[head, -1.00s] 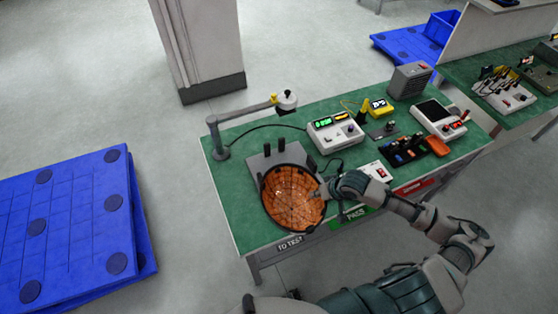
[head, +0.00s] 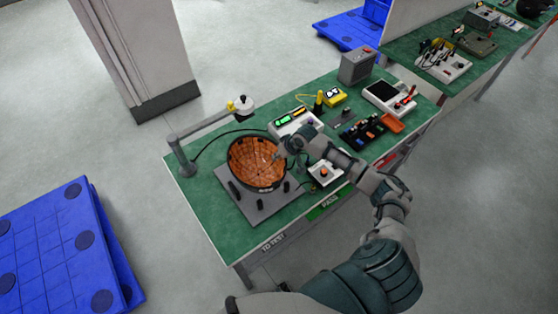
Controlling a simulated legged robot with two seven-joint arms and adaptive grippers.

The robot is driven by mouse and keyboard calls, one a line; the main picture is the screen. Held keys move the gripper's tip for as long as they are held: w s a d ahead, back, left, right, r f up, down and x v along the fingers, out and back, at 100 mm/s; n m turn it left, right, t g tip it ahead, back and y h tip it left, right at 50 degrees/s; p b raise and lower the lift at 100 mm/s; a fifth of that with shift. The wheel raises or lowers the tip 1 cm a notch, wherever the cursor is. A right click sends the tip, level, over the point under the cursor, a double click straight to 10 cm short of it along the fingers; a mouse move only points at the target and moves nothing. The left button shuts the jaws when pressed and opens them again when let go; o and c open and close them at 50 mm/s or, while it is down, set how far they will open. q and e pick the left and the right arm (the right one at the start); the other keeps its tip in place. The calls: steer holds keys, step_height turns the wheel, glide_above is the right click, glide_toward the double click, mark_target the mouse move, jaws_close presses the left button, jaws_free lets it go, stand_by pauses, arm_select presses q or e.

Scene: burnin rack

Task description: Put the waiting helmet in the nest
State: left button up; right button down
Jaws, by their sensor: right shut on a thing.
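The helmet (head: 252,160) is a bowl shape with an orange inside and a black rim. Its open side faces up towards me, tilted. It is over the back part of the nest, a grey plate (head: 258,208) with short black posts on the green bench. Front posts show clear of the helmet; the back ones are hidden. I cannot tell whether the helmet touches the plate. My right gripper (head: 281,156) is shut on the helmet's right rim; its fingertips are small and partly hidden by the hand. My left gripper is not in view.
A lamp-like arm (head: 205,124) stands behind the nest at left. A white meter (head: 295,121) and a small box with an orange button (head: 325,173) are close on the right. The green bench top (head: 205,205) is clear left of the plate.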

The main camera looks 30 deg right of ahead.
steer(key=shift+f, duration=0.25)
steer(key=f, duration=0.1)
steer(key=d+f, duration=0.1)
steer(key=f, duration=0.1)
steer(key=shift+d+f, duration=0.15)
steer(key=shift+d, duration=0.1)
steer(key=c, duration=1.2)
jaws_free()
steer(key=shift+d+f, duration=0.15)
steer(key=shift+d, duration=0.05)
steer(key=shift+o, duration=0.2)
steer(key=shift+a+r, duration=0.2)
steer(key=shift+a, duration=0.35)
steer(key=shift+a+r, duration=0.1)
steer(key=shift+a, duration=0.1)
steer(key=shift+d, duration=0.4)
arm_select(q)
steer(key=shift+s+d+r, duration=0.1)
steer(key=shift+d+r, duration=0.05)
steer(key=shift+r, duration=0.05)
arm_select(e)
steer(key=v, duration=1.2)
